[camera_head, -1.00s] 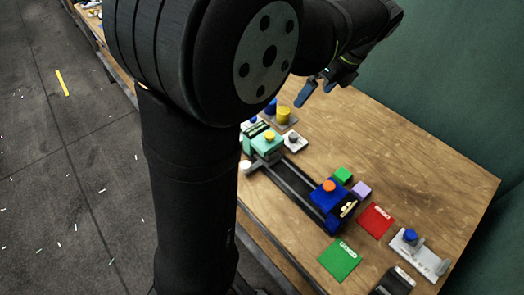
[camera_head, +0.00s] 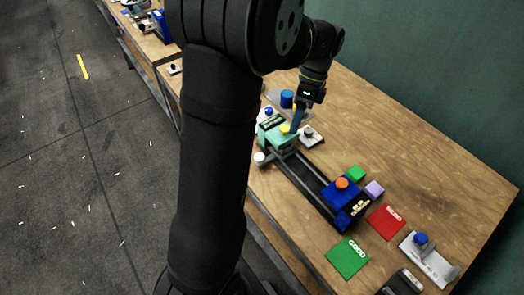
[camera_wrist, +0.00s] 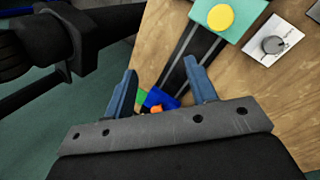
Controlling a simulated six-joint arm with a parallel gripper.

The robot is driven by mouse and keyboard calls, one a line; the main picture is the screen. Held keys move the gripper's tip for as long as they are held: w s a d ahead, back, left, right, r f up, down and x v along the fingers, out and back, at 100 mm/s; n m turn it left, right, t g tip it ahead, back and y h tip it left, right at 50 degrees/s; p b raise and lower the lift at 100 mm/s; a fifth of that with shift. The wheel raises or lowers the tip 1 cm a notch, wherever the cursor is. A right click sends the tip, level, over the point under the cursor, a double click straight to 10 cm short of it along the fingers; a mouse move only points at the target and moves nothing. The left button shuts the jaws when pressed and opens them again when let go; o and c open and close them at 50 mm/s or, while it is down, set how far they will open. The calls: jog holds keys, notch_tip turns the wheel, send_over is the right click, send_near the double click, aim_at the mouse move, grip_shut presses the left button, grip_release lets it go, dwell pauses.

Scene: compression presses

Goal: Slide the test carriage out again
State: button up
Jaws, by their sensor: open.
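A pair of dark rails (camera_head: 305,176) runs along the bench. At their far end stands a teal block (camera_head: 270,138) with a yellow knob (camera_head: 285,128); both also show at the top of the wrist view, as the teal block (camera_wrist: 244,22) and yellow knob (camera_wrist: 220,18). At the near end sits a blue block (camera_head: 349,203) with an orange knob (camera_head: 342,183). I cannot tell for certain which block is the test carriage. My gripper (camera_head: 296,130) points down close by the yellow knob. In the wrist view its blue fingers (camera_wrist: 160,84) are apart with nothing held between them.
Green (camera_head: 356,173) and purple (camera_head: 374,189) blocks lie right of the rails. A green GOOD mat (camera_head: 347,258) and red REDO mat (camera_head: 387,221) lie near the front. A white plate with a grey dial (camera_head: 311,135) stands right of the teal block. The bench's right side is mostly clear.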

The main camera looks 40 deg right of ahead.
aim_at(265, 162)
jog(key=w+a+f+m+g+h, duration=0.2)
jog(key=w+a+f+m+h, duration=0.3)
jog(key=a+f+m+h, duration=0.7)
jog(key=w+a+f+m+g+h, duration=0.1)
jog(key=w+a+f+m+h, duration=0.45)
jog(key=a+m+h, duration=0.85)
jog(key=s+d+m+y, duration=0.1)
jog(key=d, duration=0.5)
jog(key=s+d+y, duration=0.1)
jog(key=s+d, duration=0.1)
jog(key=d, duration=0.5)
jog(key=s+d+m+y, duration=0.1)
jog(key=d+y, duration=0.1)
jog(key=d, duration=0.5)
jog(key=shift+s+f+m, duration=0.3)
jog(key=shift+s+f, duration=0.1)
